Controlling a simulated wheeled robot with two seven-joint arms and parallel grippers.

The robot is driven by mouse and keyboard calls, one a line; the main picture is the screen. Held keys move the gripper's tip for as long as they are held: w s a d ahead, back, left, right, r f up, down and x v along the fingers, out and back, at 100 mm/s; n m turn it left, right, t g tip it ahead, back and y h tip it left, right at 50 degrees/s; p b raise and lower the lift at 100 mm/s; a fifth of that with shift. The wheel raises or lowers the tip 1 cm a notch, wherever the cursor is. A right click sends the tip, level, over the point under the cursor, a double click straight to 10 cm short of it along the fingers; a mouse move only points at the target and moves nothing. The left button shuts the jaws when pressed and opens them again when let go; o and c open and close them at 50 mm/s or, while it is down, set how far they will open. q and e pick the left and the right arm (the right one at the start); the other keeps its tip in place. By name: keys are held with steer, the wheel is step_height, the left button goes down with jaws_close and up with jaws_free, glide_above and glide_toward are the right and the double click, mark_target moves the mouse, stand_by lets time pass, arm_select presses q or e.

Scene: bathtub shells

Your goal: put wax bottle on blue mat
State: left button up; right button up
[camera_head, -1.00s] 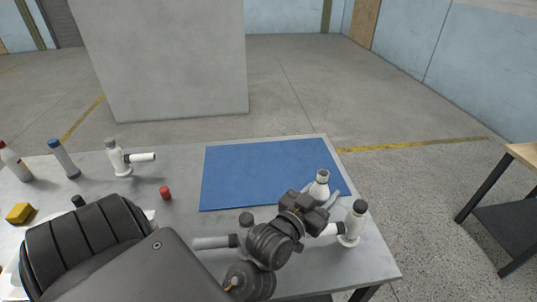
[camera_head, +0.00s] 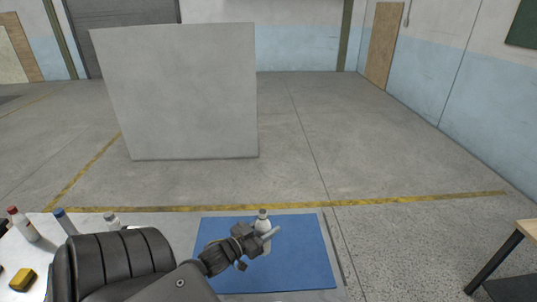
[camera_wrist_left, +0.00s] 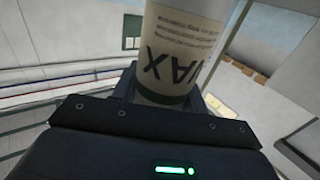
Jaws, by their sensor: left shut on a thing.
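The wax bottle (camera_head: 263,221) is white with a dark cap. My left gripper (camera_head: 266,236) is shut on it and holds it upright over the blue mat (camera_head: 303,264). In the left wrist view the bottle (camera_wrist_left: 175,60) sits between the fingers, with the letters WAX upside down on its label. I cannot tell whether its base touches the mat; the gripper hides its lower part in the head view. My right gripper is not in view.
A red-capped bottle (camera_head: 25,226), a blue-capped bottle (camera_head: 65,222) and a yellow block (camera_head: 22,280) stand at the left of the table. Another white item (camera_head: 112,221) is partly behind my arm. The right part of the mat is clear.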

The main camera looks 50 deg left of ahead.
arm_select(q)
steer(key=w+a+f+b, duration=0.2)
steer(key=w+f+b, duration=1)
steer(key=b, duration=0.7)
steer(key=shift+w+a+f, duration=0.2)
steer(key=shift+w+f, duration=0.2)
steer(key=shift+w, duration=0.1)
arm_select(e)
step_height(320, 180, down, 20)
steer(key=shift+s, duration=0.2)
arm_select(q)
steer(key=shift+f+b, duration=0.1)
steer(key=shift+b, duration=0.2)
steer(key=o, duration=0.6)
steer(key=shift+f, duration=0.1)
steer(key=o, duration=0.5)
steer(key=shift+c, duration=0.2)
